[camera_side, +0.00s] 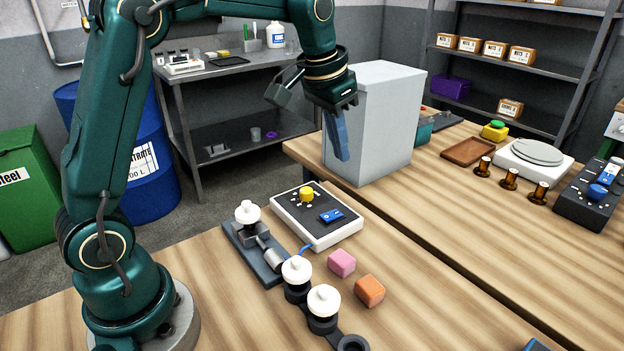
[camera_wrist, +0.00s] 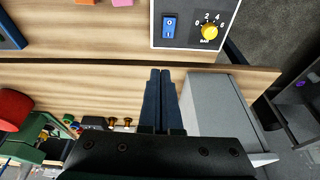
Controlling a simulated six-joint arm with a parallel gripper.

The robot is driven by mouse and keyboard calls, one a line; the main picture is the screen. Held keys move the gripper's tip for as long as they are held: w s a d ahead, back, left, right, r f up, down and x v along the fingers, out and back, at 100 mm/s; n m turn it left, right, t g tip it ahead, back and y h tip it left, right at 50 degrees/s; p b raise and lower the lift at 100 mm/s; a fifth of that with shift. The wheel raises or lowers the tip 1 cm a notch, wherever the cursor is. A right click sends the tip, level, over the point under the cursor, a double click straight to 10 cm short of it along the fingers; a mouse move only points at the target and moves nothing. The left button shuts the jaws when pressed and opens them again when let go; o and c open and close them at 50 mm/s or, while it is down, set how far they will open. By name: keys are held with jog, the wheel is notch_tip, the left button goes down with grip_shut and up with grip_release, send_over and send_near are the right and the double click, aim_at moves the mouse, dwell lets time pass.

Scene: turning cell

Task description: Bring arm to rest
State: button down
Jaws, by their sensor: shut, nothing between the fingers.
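My gripper (camera_side: 341,156) hangs from my raised arm, fingers pointing down, in front of the left side of a tall light-grey box (camera_side: 385,130). In the wrist view the two dark-blue fingers (camera_wrist: 159,74) lie side by side, shut and empty. The grey box (camera_wrist: 222,105) is to the right of the fingers there. From these views I cannot tell how wide the gap is between the fingers and the box.
A control box with a yellow knob (camera_side: 306,194) stands on the near bench, beside white-capped parts (camera_side: 296,270), a pink block (camera_side: 341,263) and an orange block (camera_side: 369,291).

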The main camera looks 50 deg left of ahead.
jog(key=s+d+r+t, duration=0.1)
jog(key=s+d+r, duration=0.15)
jog(key=s, duration=0.25)
jog(key=s+d+r+t, duration=0.1)
jog(key=s+r, duration=0.2)
jog(key=s, duration=0.3)
jog(key=s+d+f, duration=0.1)
jog(key=s+f, duration=0.6)
jog(key=s, duration=0.1)
jog(key=shift+s+n, duration=0.3)
jog(key=shift+s, duration=0.1)
dwell(1.9)
